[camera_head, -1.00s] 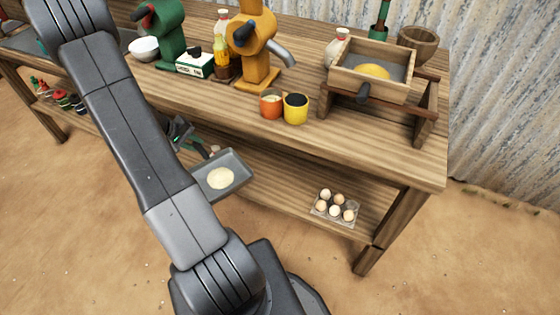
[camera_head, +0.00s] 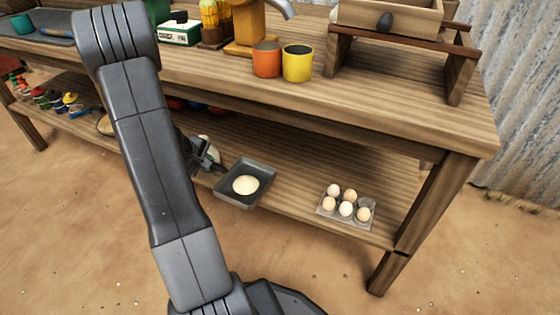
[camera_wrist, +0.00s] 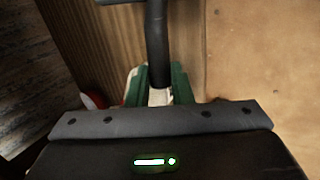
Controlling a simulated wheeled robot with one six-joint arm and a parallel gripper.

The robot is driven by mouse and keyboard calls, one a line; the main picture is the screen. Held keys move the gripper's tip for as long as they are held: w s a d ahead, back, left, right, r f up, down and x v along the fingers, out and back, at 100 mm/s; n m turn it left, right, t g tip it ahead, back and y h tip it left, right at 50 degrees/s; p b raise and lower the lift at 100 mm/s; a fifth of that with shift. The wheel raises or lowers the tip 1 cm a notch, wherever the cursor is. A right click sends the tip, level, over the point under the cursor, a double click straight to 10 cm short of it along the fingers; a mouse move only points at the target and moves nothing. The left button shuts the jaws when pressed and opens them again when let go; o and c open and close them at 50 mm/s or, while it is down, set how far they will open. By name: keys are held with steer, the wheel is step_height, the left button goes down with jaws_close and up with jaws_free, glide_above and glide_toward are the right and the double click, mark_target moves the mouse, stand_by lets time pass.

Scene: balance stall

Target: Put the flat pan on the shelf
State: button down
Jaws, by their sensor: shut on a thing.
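The flat pan (camera_head: 266,178) is a shallow grey square pan with a pale round cake in it. In the head view it is roughly level at the front edge of the lower shelf (camera_head: 300,176), left of the eggs. I cannot tell whether it touches the shelf. My gripper (camera_head: 212,160) is at the pan's left, partly hidden by my arm, shut on its handle. In the wrist view the dark handle (camera_wrist: 158,45) runs up from between the green fingers (camera_wrist: 158,90); the pan's body is not clearly visible there.
An egg tray (camera_head: 347,222) with several eggs sits on the lower shelf to the right. Several small coloured items (camera_head: 55,100) stand at the shelf's left. The tabletop (camera_head: 390,112) above bears an orange cup (camera_head: 267,62), a yellow cup (camera_head: 298,65) and a wooden stand (camera_head: 459,78).

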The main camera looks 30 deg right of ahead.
steer(key=f+b, duration=0.2)
steer(key=f, duration=0.1)
steer(key=shift+d+f+n, duration=0.25)
steer(key=shift+d+n, duration=0.15)
steer(key=shift+d+b, duration=0.1)
steer(key=shift+b, duration=0.2)
steer(key=w+d+p, duration=0.1)
steer(key=w+d, duration=0.2)
steer(key=d, duration=0.1)
steer(key=w+d+p, duration=0.2)
steer(key=w+d, duration=0.2)
steer(key=d, duration=0.1)
steer(key=w+d+p, duration=0.1)
steer(key=w+d, duration=0.3)
steer(key=d, duration=0.1)
steer(key=shift+w+r, duration=0.1)
steer(key=shift+w, duration=0.1)
steer(key=shift+a+f+b, duration=0.1)
steer(key=shift+f+b, duration=0.8)
steer(key=shift+f, duration=0.95)
steer(key=shift+f, duration=0.15)
steer(key=c, duration=1.3)
jaws_free()
